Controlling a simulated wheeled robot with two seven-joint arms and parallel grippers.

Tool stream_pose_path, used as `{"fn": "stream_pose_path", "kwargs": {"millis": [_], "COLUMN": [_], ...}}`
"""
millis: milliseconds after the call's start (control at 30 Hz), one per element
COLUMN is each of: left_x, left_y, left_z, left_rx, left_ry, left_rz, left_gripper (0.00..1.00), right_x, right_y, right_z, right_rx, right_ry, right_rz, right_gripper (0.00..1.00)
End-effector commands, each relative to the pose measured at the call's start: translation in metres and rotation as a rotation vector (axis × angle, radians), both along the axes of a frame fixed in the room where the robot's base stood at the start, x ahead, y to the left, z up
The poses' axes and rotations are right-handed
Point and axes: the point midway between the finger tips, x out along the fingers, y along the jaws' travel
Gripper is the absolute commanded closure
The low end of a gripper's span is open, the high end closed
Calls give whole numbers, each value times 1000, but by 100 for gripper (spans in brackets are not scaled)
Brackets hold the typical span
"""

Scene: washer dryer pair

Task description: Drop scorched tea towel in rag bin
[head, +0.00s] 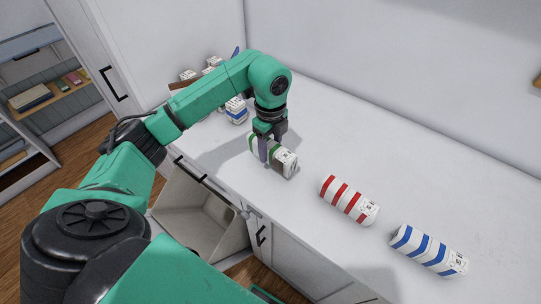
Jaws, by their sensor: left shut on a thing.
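A white rolled tea towel with green stripes (289,157) lies on the white counter (330,140), with a dark brown patch low on its near side. My left gripper (269,152) points down over it and is shut on its middle; the fingers hide part of the roll. It appears to rest on the counter. A red-striped rolled towel (348,199) and a blue-striped rolled towel (429,250) lie to its right. An open beige bin (200,228) stands low in front of the cabinets, partly hidden by my left arm. My right gripper is out of the picture.
Behind my left arm, several small white packages (236,110) stand towards the counter's far left end. Cabinet doors with black handles (262,236) form the counter's front. Shelves (45,98) stand at the far left. The counter behind the towels is clear.

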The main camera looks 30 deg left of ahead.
Motion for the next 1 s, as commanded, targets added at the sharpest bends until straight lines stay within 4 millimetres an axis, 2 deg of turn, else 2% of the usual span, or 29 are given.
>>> {"fn": "stream_pose_path", "kwargs": {"millis": [133, 200, 300, 400, 567, 1000], "left_x": [3, 2, 1, 1, 1, 1], "left_y": [-1, 1, 2, 1, 0, 0], "left_z": [51, 90, 125, 150, 169, 169], "left_rx": [-3, 3, 2, 1, 0, -1], "left_ry": [-13, -11, -9, -5, -2, -1], "left_rz": [-1, 2, 4, 2, 1, 0], "left_gripper": [100, 100, 100, 100, 100, 100], "right_x": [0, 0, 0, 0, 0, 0], "right_y": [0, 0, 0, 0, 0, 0], "right_z": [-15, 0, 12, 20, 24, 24], "right_rx": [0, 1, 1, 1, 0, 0], "right_ry": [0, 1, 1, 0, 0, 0], "right_rz": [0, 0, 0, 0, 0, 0], "right_gripper": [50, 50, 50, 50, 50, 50]}}
